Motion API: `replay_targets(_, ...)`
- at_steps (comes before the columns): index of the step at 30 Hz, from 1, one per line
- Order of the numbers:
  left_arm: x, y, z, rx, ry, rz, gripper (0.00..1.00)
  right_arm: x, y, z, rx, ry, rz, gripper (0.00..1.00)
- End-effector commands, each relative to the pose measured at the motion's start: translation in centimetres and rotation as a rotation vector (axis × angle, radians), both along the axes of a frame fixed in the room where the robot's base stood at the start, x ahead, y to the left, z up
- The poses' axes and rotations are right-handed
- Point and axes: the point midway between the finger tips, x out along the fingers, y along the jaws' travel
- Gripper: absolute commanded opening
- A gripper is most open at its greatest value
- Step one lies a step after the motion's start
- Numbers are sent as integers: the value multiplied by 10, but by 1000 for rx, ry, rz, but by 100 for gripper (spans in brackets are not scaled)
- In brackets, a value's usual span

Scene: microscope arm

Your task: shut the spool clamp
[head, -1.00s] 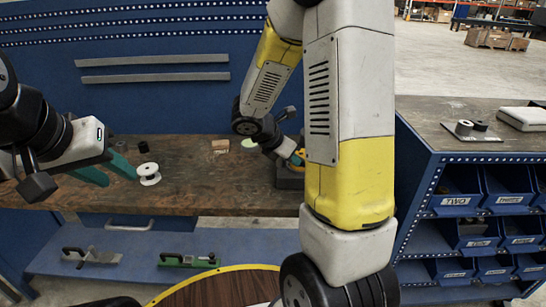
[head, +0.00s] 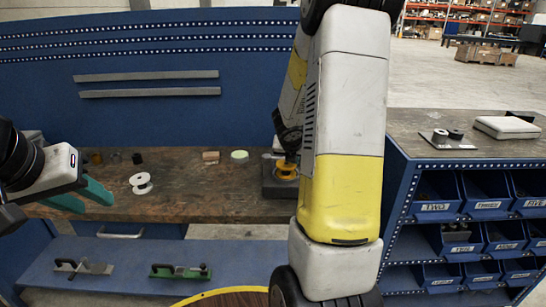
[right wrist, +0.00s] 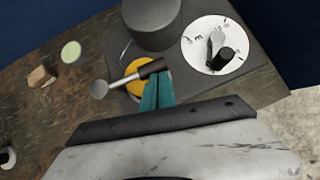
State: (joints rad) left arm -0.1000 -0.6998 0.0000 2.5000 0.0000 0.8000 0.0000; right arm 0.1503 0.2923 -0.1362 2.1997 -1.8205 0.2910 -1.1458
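A dark grey device (head: 268,182) stands on the workbench, with a yellow spool (head: 285,168) on top. In the right wrist view the yellow spool (right wrist: 135,66) is crossed by a metal lever (right wrist: 124,79) with a round metal end and a black grip (right wrist: 152,67); I take this for the spool clamp. My right gripper (right wrist: 158,75) has its teal fingers close together at the black grip; whether they pinch it or only touch it, I cannot tell. My right arm hides this gripper in the head view. My left gripper (head: 96,206) is open and empty over the bench's left.
Beside the lever are a dark cylinder (right wrist: 150,22) and a white dial (right wrist: 212,45) with a black knob. A white spool (head: 141,183), a wooden block (head: 211,157) and a pale green disc (head: 239,155) lie on the bench. A bin shelf (head: 440,207) stands at right.

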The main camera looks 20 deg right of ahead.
Motion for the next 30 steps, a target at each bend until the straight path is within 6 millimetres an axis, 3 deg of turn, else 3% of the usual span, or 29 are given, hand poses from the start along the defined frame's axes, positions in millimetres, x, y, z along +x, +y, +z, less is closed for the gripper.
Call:
replay_targets(23,0,0,0,0,0,0,36,6,-9,1,-4,-2,-9,0)
replay_targets(30,0,0,0,0,0,0,36,4,0,4,-2,-3,-8,0)
